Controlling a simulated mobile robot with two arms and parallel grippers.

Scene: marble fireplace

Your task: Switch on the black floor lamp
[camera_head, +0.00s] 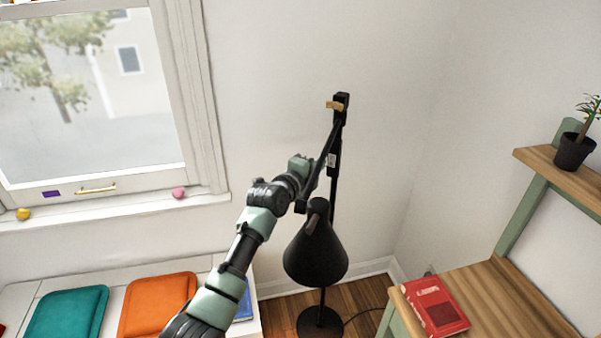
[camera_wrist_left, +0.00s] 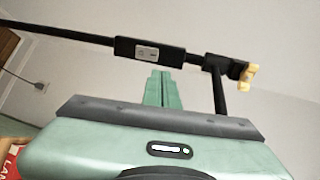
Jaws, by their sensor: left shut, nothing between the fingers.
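The black floor lamp (camera_head: 316,258) stands in the corner by the wall. Its cone shade hangs low in front of the pole, and no glow shows; the bulb is hidden. A small black box with a pale switch plate sits on the pole, also seen on the lamp in the left wrist view (camera_wrist_left: 124,47). My left gripper (camera_head: 303,166) is beside the pole, near the height of this box. In the left wrist view its green fingers (camera_wrist_left: 160,82) are together and empty, just short of the box. Contact cannot be told. My right gripper is out of view.
A wooden desk (camera_head: 490,292) with a red book (camera_head: 435,305) stands right of the lamp. A potted plant (camera_head: 574,150) is on a shelf above. Left, a white bench holds teal (camera_head: 68,314) and orange (camera_head: 158,303) cushions below the window.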

